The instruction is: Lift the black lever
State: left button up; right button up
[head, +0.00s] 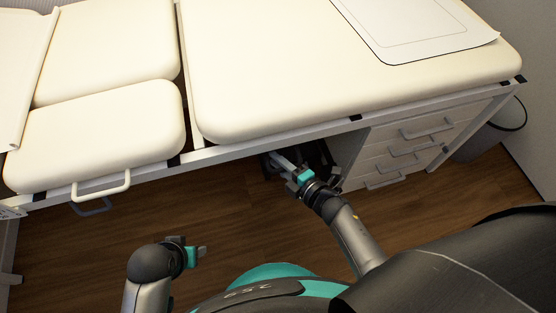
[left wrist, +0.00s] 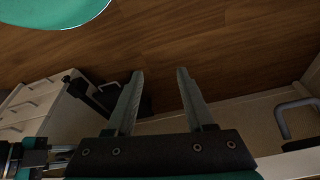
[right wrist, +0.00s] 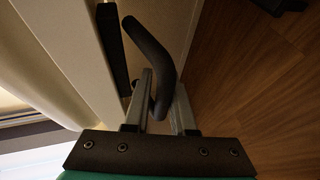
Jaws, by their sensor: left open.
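The black lever (right wrist: 152,45) shows in the right wrist view as a bent dark handle beside the pale bed frame. Its lower end lies between the fingers of my right gripper (right wrist: 165,85), which are drawn in close on both its sides. In the head view my right gripper (head: 279,160) reaches under the near edge of the bed, and the lever is not clear there. My left gripper (head: 201,251) is open and empty over the floor at lower left. Its two fingers stand apart in the left wrist view (left wrist: 160,80).
The cream padded bed (head: 260,80) has a light metal frame (head: 230,152) above my right gripper. A drawer unit (head: 400,150) stands under it to the right, near a bin (head: 492,140). A pale handle (head: 102,187) sticks out at left. The wooden floor (head: 220,215) in front is clear.

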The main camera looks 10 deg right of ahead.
jog(key=o, duration=0.3)
jog(key=shift+s, duration=0.1)
pick_arm(q)
jog(key=s+a+f+g+p, duration=0.1)
jog(key=s+f+p, duration=0.3)
jog(key=f, duration=0.4)
jog(key=shift+s+a+f+p, duration=0.35)
jog(key=shift+a+f+p, duration=0.05)
jog(key=shift+a, duration=0.3)
pick_arm(e)
jog(key=shift+v, duration=7.55)
jog(key=shift+d+f, duration=0.15)
jog(key=shift+d, duration=0.05)
